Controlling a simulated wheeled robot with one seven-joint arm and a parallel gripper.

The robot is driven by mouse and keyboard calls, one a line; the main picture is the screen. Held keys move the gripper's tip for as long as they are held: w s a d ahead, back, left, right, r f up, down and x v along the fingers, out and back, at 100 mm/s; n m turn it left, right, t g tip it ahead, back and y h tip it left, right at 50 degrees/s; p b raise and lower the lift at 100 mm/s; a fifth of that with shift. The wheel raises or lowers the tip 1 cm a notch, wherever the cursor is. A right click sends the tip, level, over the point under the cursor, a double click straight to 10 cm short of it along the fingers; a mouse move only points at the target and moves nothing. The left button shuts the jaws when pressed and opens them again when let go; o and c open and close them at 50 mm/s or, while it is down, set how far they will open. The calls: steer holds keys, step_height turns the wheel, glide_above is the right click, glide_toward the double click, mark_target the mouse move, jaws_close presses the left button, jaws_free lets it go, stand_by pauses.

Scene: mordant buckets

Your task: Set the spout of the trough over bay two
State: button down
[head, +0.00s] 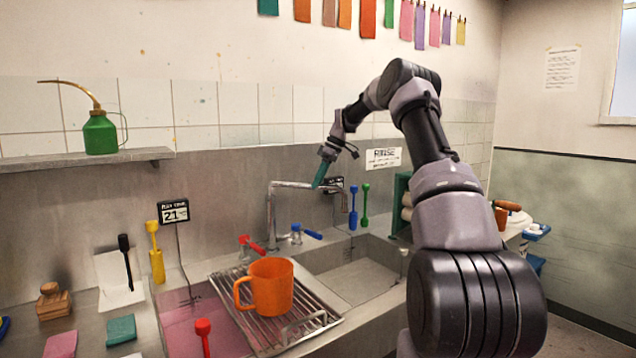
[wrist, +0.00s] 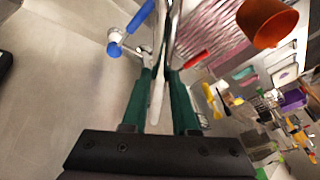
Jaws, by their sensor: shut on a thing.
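The trough's metal spout (head: 300,185) rises from a post at the back of the trough and reaches right, its end bent down. That end appears on the side of the grey right bay (head: 368,272), near its back edge. My gripper (head: 319,176) is at the spout's horizontal arm, with its green fingers pointing down. In the wrist view, my gripper (wrist: 164,85) is shut on the spout (wrist: 158,98), which runs between the fingers. The left bay (head: 190,320) holds pink liquid, partly under a rack. No bay number is readable.
A metal rack (head: 326,318) lies across the trough and carries an orange jug (head: 271,287). Red (head: 250,242) and blue (head: 305,233) tap levers stand by the spout's base. Blue (head: 353,207) and green (head: 365,205) tools stand behind the right bay.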

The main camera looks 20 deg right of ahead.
steer(key=c, duration=0.7)
jaws_free()
steer(key=v, duration=1)
steer(key=shift+d+r, duration=0.15)
steer(key=shift+r, duration=0.25)
